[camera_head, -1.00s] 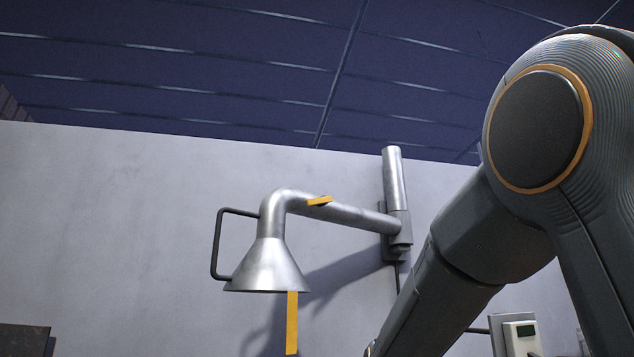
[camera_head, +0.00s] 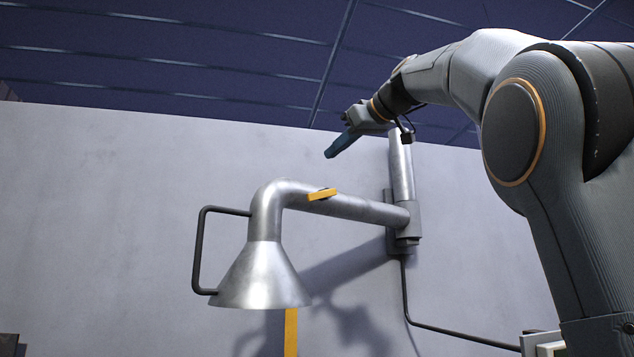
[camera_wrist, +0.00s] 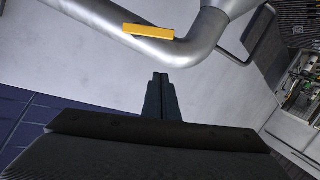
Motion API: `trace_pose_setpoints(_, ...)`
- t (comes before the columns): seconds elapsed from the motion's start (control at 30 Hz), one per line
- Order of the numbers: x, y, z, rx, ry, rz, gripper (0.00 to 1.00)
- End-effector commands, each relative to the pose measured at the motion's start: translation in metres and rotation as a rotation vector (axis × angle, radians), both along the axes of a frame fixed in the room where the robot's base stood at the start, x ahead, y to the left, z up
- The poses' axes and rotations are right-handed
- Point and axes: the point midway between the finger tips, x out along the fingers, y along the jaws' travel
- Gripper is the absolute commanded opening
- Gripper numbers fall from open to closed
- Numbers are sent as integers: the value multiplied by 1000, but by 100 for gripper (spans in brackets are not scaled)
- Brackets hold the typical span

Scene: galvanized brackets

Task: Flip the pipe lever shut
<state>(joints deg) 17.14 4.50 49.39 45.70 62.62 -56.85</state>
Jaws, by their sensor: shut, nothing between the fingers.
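The pipe lever (camera_head: 322,194) is a short orange-yellow bar on the horizontal arm of a grey metal pipe (camera_head: 360,207). In the head view it lies slanted nearly along the pipe, its right end slightly higher. It also shows in the wrist view (camera_wrist: 149,31), at the top, roughly along the pipe. My gripper (camera_head: 328,155) is above the pipe in the head view, its blue-grey fingers pointing down and left. The fingers are together and empty. In the wrist view the fingertips (camera_wrist: 160,76) are apart from the lever and the pipe.
A metal hood (camera_head: 262,278) hangs from the pipe's left end, with a black handle (camera_head: 201,250) at its left. An orange-yellow strip (camera_head: 291,333) hangs below the hood. A vertical pipe (camera_head: 400,165) rises at the wall mount. The pale wall (camera_head: 110,220) is clear at left.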

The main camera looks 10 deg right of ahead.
Motion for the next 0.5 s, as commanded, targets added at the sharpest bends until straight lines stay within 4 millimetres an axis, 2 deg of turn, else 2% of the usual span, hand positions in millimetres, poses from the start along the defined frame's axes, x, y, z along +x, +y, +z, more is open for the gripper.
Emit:
trace_pose_setpoints(0.33,-1,-8,2,-2,-4,-13,0)
trace_pose_setpoints(0.5,10,-3,-1,-1,0,-10,0)
